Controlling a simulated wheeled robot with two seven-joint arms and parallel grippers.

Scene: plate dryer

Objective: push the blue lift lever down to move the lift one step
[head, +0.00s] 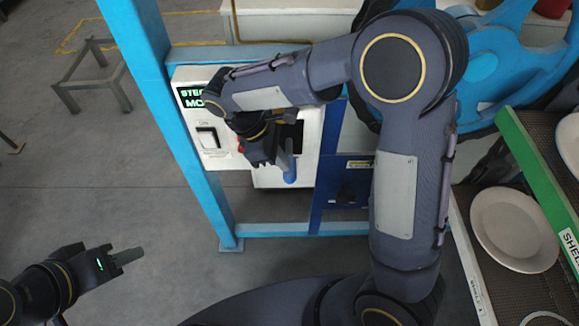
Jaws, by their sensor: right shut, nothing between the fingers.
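The blue lift lever (289,168) sticks out from the front of the white control box (216,158). Its rounded lower end hangs below the dark opening in the panel. My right gripper (270,158) is shut and empty, just left of the lever in the picture. I cannot tell whether it touches the lever. My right wrist and forearm hide part of the box. My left gripper (129,257) is at the lower left, over the floor and far from the lever. It is seen edge-on, so its opening is unclear.
A light-blue frame post (160,90) stands left of the box. The box has a green-lettered display (190,96) and a white rocker switch (207,138). A green-edged shelf (541,185) and a white plate (514,229) are at the right. A grey metal stand (88,78) is on the floor.

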